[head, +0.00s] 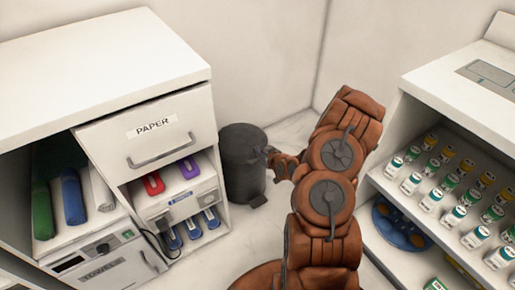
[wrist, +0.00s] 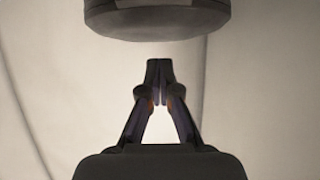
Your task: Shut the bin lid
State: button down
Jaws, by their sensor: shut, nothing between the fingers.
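The dark grey round bin (head: 245,180) stands on the floor in the middle of the head view, with a pedal at its front foot. Its lid (head: 240,136) shows as a dark disc at the top; I cannot tell whether it is fully down. My gripper (head: 268,154) is beside the upper right side of the bin, close to the rim; contact is not clear. In the wrist view the gripper (wrist: 159,72) has its fingertips together with nothing between them. A dark rounded part of the bin (wrist: 158,22) fills the top, just beyond the fingertips.
A white cabinet with a PAPER drawer (head: 150,130) stands left of the bin. A white shelf unit with several bottles (head: 440,90) stands at the right, with a blue item (head: 402,228) low inside. Walls are close behind the bin. Some bare floor (head: 225,250) shows in front.

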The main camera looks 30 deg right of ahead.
aim_at(254, 156)
jog(key=shift+s+f+t+b, duration=0.2)
jog(key=shift+f+t, duration=0.15)
jog(key=shift+f, duration=0.65)
jog(key=shift+s+f+t+b, duration=0.15)
jog(key=shift+f+t, duration=0.25)
jog(key=shift+f, duration=0.65)
jog(key=shift+s+f+t+b, duration=0.1)
jog(key=shift+s+f+t, duration=0.2)
jog(key=shift+f, duration=0.7)
jog(key=shift+f, duration=0.2)
jog(key=shift+r+p, duration=0.3)
jog(key=shift+r, duration=0.2)
jog(key=s+r+p, duration=0.3)
jog(key=s+r, duration=0.3)
jog(key=s, duration=0.3)
jog(key=shift+s+d, duration=0.2)
jog(key=shift+w, duration=0.1)
